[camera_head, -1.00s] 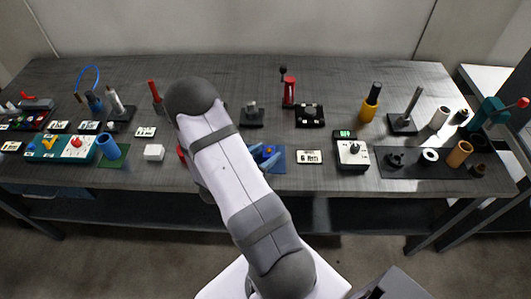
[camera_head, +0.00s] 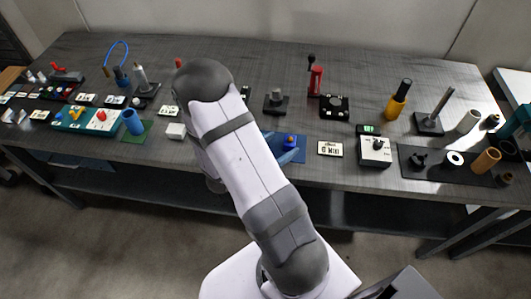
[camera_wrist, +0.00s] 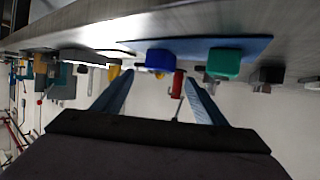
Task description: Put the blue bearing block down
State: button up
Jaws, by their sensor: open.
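The blue bearing block (camera_wrist: 160,60) rests on a blue mat (camera_wrist: 195,45) in the wrist view, where the scene appears upside down. My gripper (camera_wrist: 159,78) is open, its two light-blue fingers spread apart with the block just beyond and between their tips. No contact between fingers and block shows. A green block (camera_wrist: 223,63) sits beside the blue one on the mat. The green block is not visible there.
A label plate (camera_head: 330,149) and a white switch box (camera_head: 375,151) stand right of the mat. A black stand (camera_head: 276,102) is behind. The table's front edge is close to the mat.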

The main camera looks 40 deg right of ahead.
jog(key=v, duration=0.8)
jog(key=shift+d, duration=0.1)
jog(key=shift+w, duration=0.1)
jog(key=w+a+n+t+y, duration=0.1)
jog(key=w+a+y, duration=0.1)
jog(key=w+a+f+t+y, duration=0.1)
jog(key=w+a, duration=0.1)
jog(key=w+a+f+n+t+y, duration=0.1)
jog(key=w+a+y, duration=0.1)
jog(key=w, duration=0.1)
jog(key=shift+a+f+n+y, duration=0.1)
jog(key=shift+n+y, duration=0.2)
jog(key=a, duration=0.1)
jog(key=w+a+n+y, duration=0.1)
jog(key=a+y, duration=0.1)
jog(key=shift+w+a+n+t, duration=0.3)
jog(key=shift+w+a+t, duration=0.1)
jog(key=s+a+r+n+g+y, duration=0.3)
jog(key=s+a+n+y, duration=0.45)
jog(key=a, duration=0.35)
jog(key=s+d+r+n+g+h, duration=0.1)
jog(key=s+d+r+n+g, duration=0.1)
jog(key=s, duration=0.8)
jog(key=d+n+g, duration=0.1)
jog(key=d+n, duration=0.1)
jog(key=shift+d+g+h, duration=0.3)
jog(key=shift+d+h, duration=0.05)
jog(key=shift+d, duration=0.05)
jog(key=shift+r, duration=0.25)
